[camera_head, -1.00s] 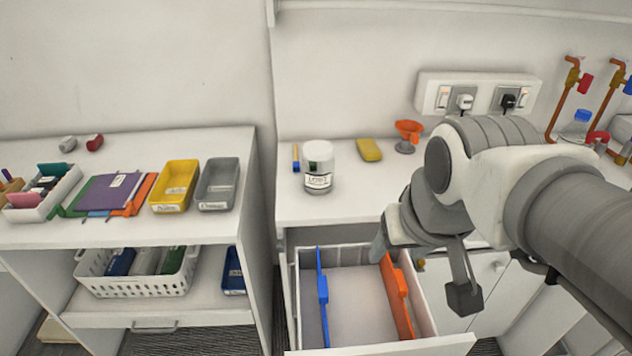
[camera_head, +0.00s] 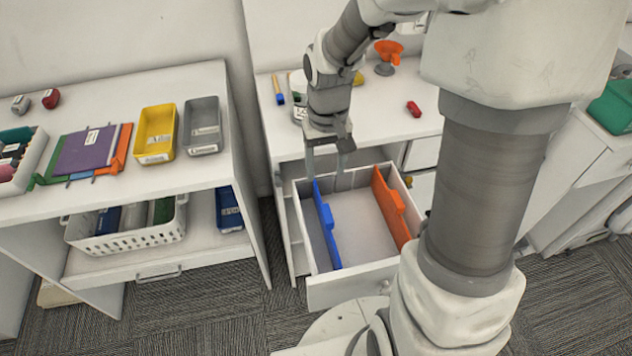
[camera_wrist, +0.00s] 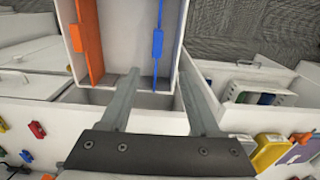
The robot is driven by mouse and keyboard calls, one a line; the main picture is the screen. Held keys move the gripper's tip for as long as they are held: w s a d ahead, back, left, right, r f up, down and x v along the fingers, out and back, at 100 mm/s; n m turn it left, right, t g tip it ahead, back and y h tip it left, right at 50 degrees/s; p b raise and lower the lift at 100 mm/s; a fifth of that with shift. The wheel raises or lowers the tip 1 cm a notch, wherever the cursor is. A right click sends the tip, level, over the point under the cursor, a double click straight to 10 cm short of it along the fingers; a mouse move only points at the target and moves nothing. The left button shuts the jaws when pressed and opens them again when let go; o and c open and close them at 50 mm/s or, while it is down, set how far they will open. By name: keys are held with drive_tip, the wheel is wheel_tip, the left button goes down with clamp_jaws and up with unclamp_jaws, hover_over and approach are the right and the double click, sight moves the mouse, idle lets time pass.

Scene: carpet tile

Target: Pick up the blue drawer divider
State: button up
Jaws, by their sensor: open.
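The blue drawer divider (camera_head: 326,226) stands upright in the left part of the open white drawer (camera_head: 334,289), running front to back. It also shows in the wrist view (camera_wrist: 158,42), right of centre. An orange divider (camera_head: 392,207) stands in the right part of the drawer, and it shows at left in the wrist view (camera_wrist: 86,40). My gripper (camera_head: 326,174) points down above the back of the drawer, near the blue divider's rear end. Its fingers are apart with nothing between them. In the wrist view the blue divider lies beyond the gap between the fingertips (camera_wrist: 158,74).
A white counter (camera_head: 372,123) behind the drawer holds a small red item (camera_head: 413,108), an orange funnel (camera_head: 388,52) and a jar partly hidden by my arm. At left, a shelf unit (camera_head: 215,80) carries yellow (camera_head: 155,134) and grey trays (camera_head: 202,126) and a white basket (camera_head: 130,238).

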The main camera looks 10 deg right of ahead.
hover_over(327, 213)
drive_tip(key=f, duration=0.7)
drive_tip(key=f+b, duration=0.1)
drive_tip(key=f, duration=0.3)
drive_tip(key=shift+w+a, duration=0.2)
drive_tip(key=shift+a, duration=0.05)
drive_tip(key=f, duration=0.4)
drive_tip(key=shift+s+d, duration=0.25)
drive_tip(key=shift+d, duration=0.05)
drive_tip(key=shift+f, duration=0.75)
clamp_jaws()
